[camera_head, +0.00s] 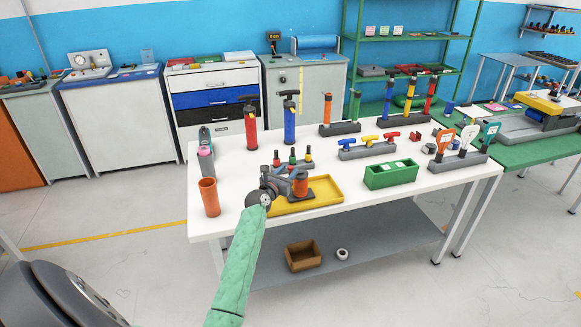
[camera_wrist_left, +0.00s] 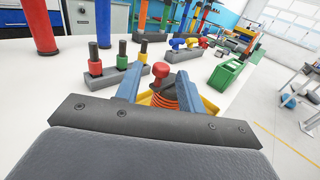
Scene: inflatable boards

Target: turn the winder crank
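The winder (camera_head: 300,188) stands in the yellow tray (camera_head: 326,191) on the white table, an orange body on a dark base. In the left wrist view its orange coil (camera_wrist_left: 163,101) shows with a dark top and a red crank knob (camera_wrist_left: 160,70) standing up. My left gripper (camera_head: 287,175) reaches over the tray's left end, close to the winder. Its two blue fingers (camera_wrist_left: 158,78) are apart, one on each side of the knob in the picture; I see a gap, and contact cannot be told. In the head view the gripper hides part of the winder. My right gripper is not in view.
Behind the winder is a rack of small coloured-top tools (camera_head: 294,164). Red (camera_head: 251,122) and blue (camera_head: 290,118) pumps stand further back. An orange cup (camera_head: 209,197) is at left, a green box (camera_head: 391,174) at right. The table's front edge is near my arm.

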